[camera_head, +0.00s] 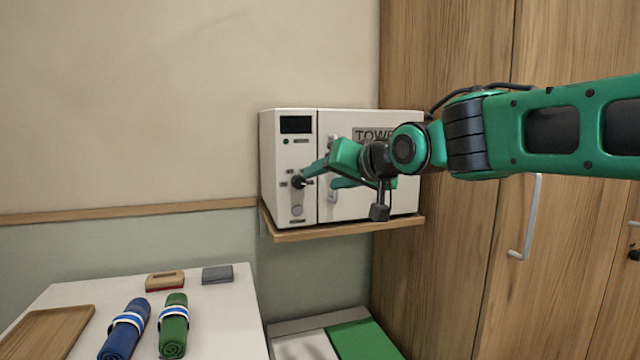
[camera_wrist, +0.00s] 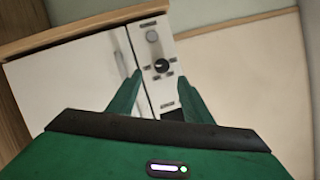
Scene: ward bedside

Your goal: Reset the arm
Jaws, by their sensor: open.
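My gripper (camera_head: 320,178) is in front of the white towel cabinet (camera_head: 350,206), with its green fingers pointing at the control panel. The black dial (camera_head: 298,181) on that panel is close to the fingertips. In the wrist view my gripper (camera_wrist: 158,82) has its fingers apart, and the dial (camera_wrist: 162,66) shows between and just beyond the tips. Nothing is held. I cannot tell whether a finger touches the panel. My arm reaches in from the right and covers part of the cabinet's door and its lettering.
The cabinet sits on a wooden shelf (camera_head: 345,229). A tall wooden wardrobe (camera_head: 450,250) with a metal handle (camera_head: 526,220) stands at right. On a white table (camera_head: 228,322) lie a blue towel roll (camera_head: 122,335), a green one (camera_head: 173,335), a wooden tray (camera_head: 45,330) and two small blocks.

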